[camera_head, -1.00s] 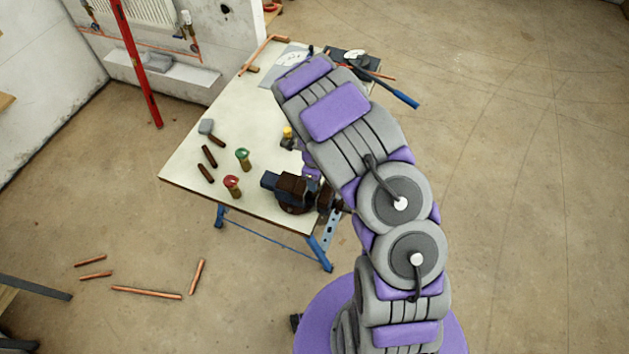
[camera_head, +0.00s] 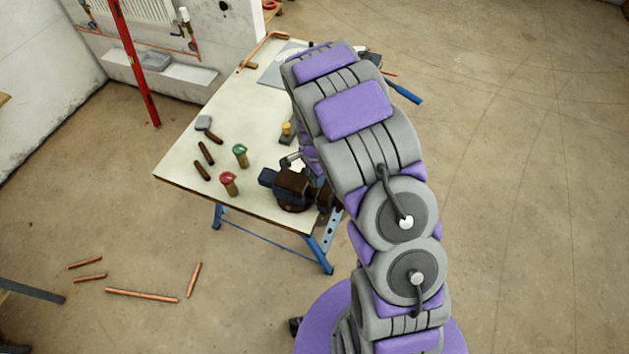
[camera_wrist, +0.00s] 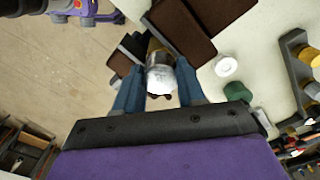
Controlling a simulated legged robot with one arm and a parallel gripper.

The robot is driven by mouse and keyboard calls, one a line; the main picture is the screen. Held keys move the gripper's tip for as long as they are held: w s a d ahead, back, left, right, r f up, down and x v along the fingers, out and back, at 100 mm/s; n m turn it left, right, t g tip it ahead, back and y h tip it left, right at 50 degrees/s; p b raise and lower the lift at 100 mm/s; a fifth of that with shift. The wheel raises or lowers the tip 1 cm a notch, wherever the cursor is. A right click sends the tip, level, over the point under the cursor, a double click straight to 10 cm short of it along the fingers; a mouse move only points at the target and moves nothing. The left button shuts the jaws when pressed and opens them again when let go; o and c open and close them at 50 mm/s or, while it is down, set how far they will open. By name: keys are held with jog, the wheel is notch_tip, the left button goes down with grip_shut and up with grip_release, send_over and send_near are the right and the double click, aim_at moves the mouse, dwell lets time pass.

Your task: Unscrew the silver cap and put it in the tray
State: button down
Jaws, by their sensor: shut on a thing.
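In the wrist view, the silver cap (camera_wrist: 160,77) sits between the two blue fingers of my gripper (camera_wrist: 158,85), which is shut on it. A brass fitting (camera_wrist: 155,46) shows directly behind the cap, beside the brown vise jaws (camera_wrist: 183,28); I cannot tell whether cap and fitting still touch. In the head view, the vise (camera_head: 291,186) stands at the table's near right corner, with my wrist just behind it. My arm hides the fingers and the cap there. I cannot clearly make out the tray.
On the table (camera_head: 190,160) stand a green-topped fitting (camera_head: 240,155), a red-topped fitting (camera_head: 229,182) and a yellow-topped piece (camera_head: 287,130). Dark rods and a brush-like tool (camera_head: 205,124) lie left. Copper pipes (camera_head: 142,295) lie on the floor.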

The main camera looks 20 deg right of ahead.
jog(key=n+b, duration=0.1)
jog(key=n, duration=0.3)
jog(key=shift+f+n+b, duration=0.15)
jog(key=shift+n+b, duration=0.15)
jog(key=shift+n, duration=0.1)
jog(key=n+b, duration=0.1)
jog(key=n, duration=0.3)
jog(key=shift+n, duration=0.4)
jog(key=n, duration=0.4)
jog(key=shift+r+n+b, duration=0.2)
jog(key=shift+n+b, duration=0.1)
jog(key=shift+n, duration=0.1)
jog(key=n, duration=0.5)
jog(key=c, duration=0.8)
grip_release()
jog(key=shift+c, duration=0.2)
